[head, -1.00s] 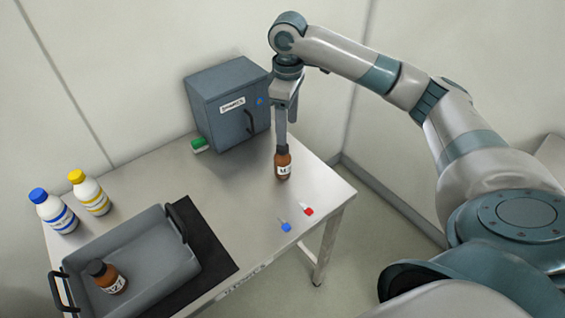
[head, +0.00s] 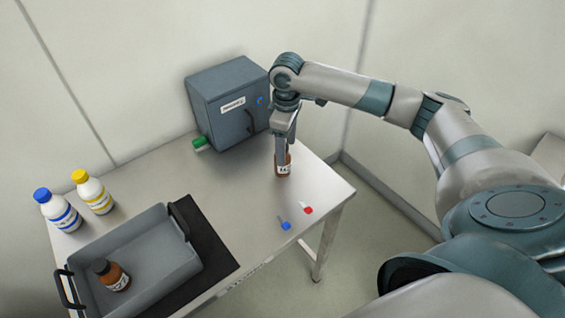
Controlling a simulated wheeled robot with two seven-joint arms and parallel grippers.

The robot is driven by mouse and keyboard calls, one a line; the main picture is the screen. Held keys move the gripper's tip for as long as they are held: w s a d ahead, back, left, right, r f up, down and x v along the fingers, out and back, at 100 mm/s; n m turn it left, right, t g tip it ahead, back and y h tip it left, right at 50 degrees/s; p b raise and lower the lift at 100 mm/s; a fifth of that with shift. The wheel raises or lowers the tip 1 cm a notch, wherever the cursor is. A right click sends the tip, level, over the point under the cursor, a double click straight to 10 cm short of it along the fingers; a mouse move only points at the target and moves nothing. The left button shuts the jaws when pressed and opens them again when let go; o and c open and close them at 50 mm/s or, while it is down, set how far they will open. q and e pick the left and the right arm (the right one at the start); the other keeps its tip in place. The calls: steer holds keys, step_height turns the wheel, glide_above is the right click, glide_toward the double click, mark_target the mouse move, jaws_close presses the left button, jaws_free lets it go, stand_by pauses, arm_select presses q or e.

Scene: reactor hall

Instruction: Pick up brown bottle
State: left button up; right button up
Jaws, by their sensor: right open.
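A brown bottle (head: 284,169) with a white label stands upright on the table near its back right part. My right gripper (head: 284,160) points straight down over it, jaws open, with the fingers now at the height of the bottle's upper part. The fingers hide the bottle's cap and part of its body; I cannot tell whether they touch it. A second brown bottle (head: 116,278) with a dark cap leans inside the grey tray (head: 160,225) at the front left. My left gripper is not in view.
A grey cabinet (head: 221,105) stands behind and left of the right gripper, with a green-topped item (head: 201,144) beside it. Blue-capped (head: 58,209) and yellow-capped (head: 93,192) white bottles stand at the left. Small blue (head: 286,225) and red (head: 308,210) items lie near the table's right edge.

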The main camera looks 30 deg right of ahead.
steer(key=f, duration=0.1)
steer(key=f+p, duration=0.1)
steer(key=f, duration=0.1)
steer(key=shift+w+a+f+p, duration=0.3)
steer(key=shift+w+a, duration=0.05)
steer(key=shift+f, duration=0.7)
steer(key=shift+c, duration=0.6)
steer(key=c, duration=1.1)
steer(key=shift+r, duration=0.2)
